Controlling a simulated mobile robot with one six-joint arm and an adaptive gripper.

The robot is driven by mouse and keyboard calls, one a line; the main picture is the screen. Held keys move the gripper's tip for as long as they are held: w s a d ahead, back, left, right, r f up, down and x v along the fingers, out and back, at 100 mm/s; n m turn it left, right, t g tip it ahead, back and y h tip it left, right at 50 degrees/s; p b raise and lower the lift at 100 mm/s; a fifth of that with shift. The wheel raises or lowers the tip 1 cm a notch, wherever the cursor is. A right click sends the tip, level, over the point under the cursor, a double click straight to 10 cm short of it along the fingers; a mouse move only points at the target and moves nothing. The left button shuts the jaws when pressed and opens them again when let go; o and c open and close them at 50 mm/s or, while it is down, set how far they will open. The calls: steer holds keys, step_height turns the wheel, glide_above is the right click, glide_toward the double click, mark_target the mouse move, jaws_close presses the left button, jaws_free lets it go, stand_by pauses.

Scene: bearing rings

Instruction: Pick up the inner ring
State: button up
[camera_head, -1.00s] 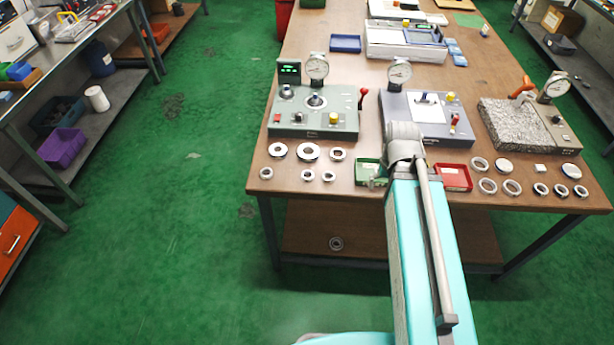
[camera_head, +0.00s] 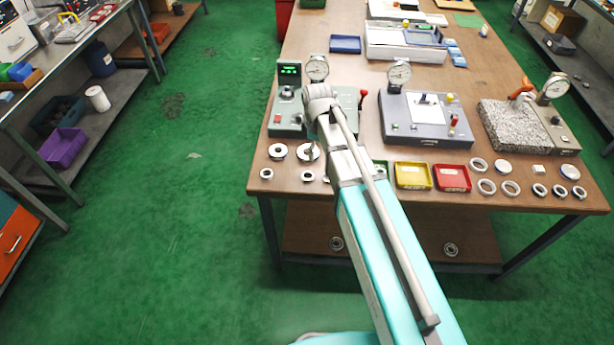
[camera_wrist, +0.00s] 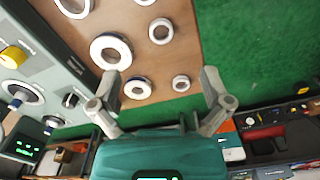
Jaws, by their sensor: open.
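Several bearing rings lie on the left front of the wooden bench. In the head view there are larger rings, one at far left (camera_head: 278,151) and one beside my arm (camera_head: 308,151), and smaller rings, such as the one at the front left (camera_head: 267,174). Which one is the inner ring I cannot tell. In the wrist view my gripper (camera_wrist: 160,78) is open and empty above the bench edge. A small ring (camera_wrist: 181,83) and another ring (camera_wrist: 138,88) show between its fingers. A larger ring (camera_wrist: 110,50) lies by the left finger. My arm hides some rings in the head view.
A grey-green gauge station (camera_head: 286,120) stands behind the rings, partly behind my arm. A second gauge station (camera_head: 428,120) and a granite plate (camera_head: 510,125) stand to the right. Yellow (camera_head: 413,187) and red (camera_head: 465,188) trays line the front edge.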

steer(key=shift+w+a+n, duration=0.15)
steer(key=shift+a+n, duration=0.2)
steer(key=shift+a, duration=0.2)
steer(key=shift+w+a+n, duration=0.15)
steer(key=shift+a+n, duration=0.2)
steer(key=shift+a, duration=0.15)
steer(key=shift+f, duration=0.15)
steer(key=b, duration=0.9)
glide_above(308, 178)
steer(key=f, duration=0.8)
steer(key=shift+s+d+f, duration=0.15)
steer(key=shift+d, duration=0.05)
steer(key=shift+a+f+b, duration=0.2)
steer(key=shift+f+b, duration=2.25)
steer(key=shift+f, duration=0.15)
